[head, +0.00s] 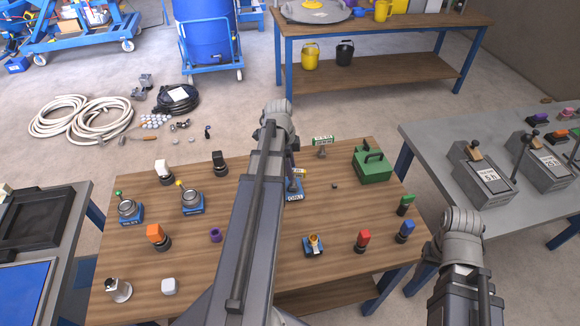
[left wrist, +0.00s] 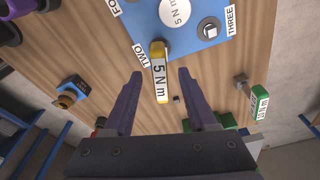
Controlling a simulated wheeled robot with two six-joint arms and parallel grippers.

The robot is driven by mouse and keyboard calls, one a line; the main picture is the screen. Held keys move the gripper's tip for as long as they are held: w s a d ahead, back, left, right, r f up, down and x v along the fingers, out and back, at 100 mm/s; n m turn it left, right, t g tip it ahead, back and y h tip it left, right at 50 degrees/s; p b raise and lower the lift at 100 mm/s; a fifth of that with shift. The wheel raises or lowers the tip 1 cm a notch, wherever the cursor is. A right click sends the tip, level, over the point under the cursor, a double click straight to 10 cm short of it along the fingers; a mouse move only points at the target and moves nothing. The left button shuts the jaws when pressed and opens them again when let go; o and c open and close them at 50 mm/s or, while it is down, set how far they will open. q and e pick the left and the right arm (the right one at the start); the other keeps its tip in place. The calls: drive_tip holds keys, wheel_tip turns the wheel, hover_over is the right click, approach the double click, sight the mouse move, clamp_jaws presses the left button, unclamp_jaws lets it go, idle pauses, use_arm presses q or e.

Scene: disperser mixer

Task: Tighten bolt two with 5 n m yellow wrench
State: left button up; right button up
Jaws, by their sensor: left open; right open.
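The yellow 5 N m wrench (left wrist: 160,72) is in the left wrist view, its far end at the corner of the blue plate (left wrist: 205,42) marked TWO. Bolt two is hidden under that end, and I cannot tell whether the wrench sits on it. A metal bolt (left wrist: 210,30) shows by the label THREE. My left gripper (left wrist: 157,73) is open, its purple fingers apart on either side of the wrench without visible contact. In the head view, the wrench (head: 299,172) and blue plate (head: 294,196) are partly hidden by my left arm. My right gripper is out of view.
The wooden table (head: 200,255) holds several coloured-handled tools and blue-based fixtures. A green box (head: 373,164) stands at its back right, and a green-labelled part (left wrist: 259,103) is right of the wrench. A grey table (head: 425,140) with torque testers is farther right.

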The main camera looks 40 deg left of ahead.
use_arm(q)
drive_tip(key=f+b, duration=0.1)
drive_tip(key=f, duration=0.1)
drive_tip(key=f+b, duration=0.1)
drive_tip(key=b, duration=0.1)
drive_tip(key=f+b, duration=0.1)
drive_tip(key=f, duration=0.1)
drive_tip(key=shift+w+d+f+b, duration=0.25)
drive_tip(key=shift+d+f+b, duration=0.05)
drive_tip(key=shift+r, duration=0.1)
clamp_jaws()
idle(0.7)
